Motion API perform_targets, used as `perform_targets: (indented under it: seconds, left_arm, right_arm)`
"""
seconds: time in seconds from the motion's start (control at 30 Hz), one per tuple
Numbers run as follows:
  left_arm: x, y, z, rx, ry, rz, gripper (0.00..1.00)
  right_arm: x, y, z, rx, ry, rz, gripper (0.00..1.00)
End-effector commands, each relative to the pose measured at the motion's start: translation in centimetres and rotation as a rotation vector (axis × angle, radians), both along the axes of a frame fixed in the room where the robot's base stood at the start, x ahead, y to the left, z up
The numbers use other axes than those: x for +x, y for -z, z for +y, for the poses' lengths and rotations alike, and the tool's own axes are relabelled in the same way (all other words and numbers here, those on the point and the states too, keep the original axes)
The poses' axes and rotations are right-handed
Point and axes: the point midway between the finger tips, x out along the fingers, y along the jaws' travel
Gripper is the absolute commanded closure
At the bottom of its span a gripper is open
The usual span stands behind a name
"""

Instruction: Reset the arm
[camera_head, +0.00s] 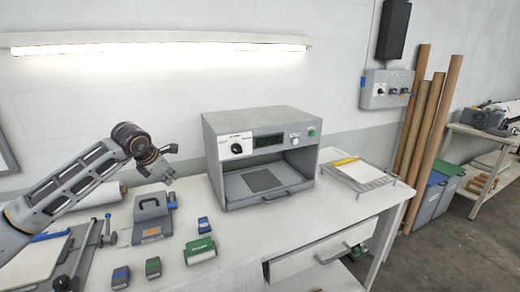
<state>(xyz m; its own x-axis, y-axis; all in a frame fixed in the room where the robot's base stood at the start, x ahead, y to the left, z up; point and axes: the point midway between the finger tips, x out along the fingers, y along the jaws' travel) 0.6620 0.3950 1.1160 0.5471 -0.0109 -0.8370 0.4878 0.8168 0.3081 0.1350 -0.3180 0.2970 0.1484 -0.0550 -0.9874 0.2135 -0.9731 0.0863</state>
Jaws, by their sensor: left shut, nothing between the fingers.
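My left arm comes in from the left, raised over the workbench (225,272). Its gripper (169,164) is at the arm's end, above the back left part of the bench and left of the grey press machine (218,165). The left gripper is shut and empty, apart from the press. The press has a knob, a dark display and a green button, with a dark square sheet (262,180) in its open front. My right gripper is not in view.
A grey handled device (152,214), a green-fronted block (200,250), small blue and green items and a paper trimmer (35,265) stand on the left half. A wire rack (363,172) is right of the press. A front drawer (318,257) stands open.

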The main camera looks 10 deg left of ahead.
Motion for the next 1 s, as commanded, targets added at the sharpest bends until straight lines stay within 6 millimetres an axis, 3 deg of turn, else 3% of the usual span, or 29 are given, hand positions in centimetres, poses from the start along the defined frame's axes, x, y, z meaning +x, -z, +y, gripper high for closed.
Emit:
perform_targets:
  seconds: [0.27, 0.83, 1.0]
  left_arm:
    - [0.0, -1.9, 0.0, 0.0, 0.0, 0.0, 1.0]
    - [0.0, -7.7, 0.0, 0.0, 0.0, 0.0, 1.0]
    - [0.0, -8.5, 0.0, 0.0, 0.0, 0.0, 1.0]
  right_arm:
    - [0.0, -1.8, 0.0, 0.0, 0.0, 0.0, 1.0]
    - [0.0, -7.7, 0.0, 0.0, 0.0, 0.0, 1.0]
    - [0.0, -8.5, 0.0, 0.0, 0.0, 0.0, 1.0]
